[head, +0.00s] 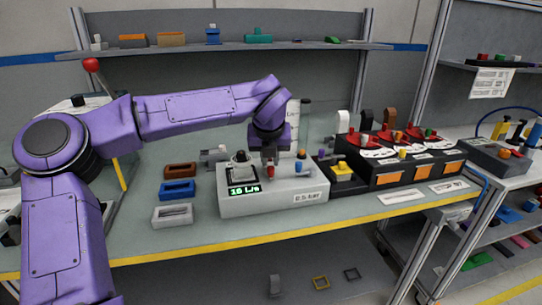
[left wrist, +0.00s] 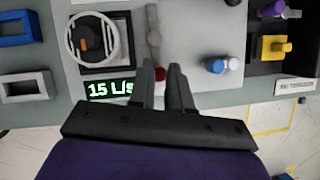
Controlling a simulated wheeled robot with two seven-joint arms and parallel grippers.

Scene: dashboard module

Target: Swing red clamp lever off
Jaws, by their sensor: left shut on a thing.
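The grey dashboard module (head: 275,197) stands on the bench with a lit green display (head: 244,189) reading in L/s. The clamp lever shows in the left wrist view as a grey bar (left wrist: 152,35) running up the picture, with a red end (left wrist: 160,74) at the bottom. My left gripper (head: 269,160) reaches down over the module. In the left wrist view its two fingers (left wrist: 161,75) stand on either side of the red end, shut on it and partly hiding it. A round dial (left wrist: 88,40) with an orange mark lies left of the lever. My right gripper is not in view.
Blue and white knobs (left wrist: 223,66) sit right of the lever on the module. Brown, blue and grey frames (head: 179,190) lie left of it. A black unit with red tops (head: 392,165) and a yellow block (head: 342,172) stand right. Free bench runs along the front.

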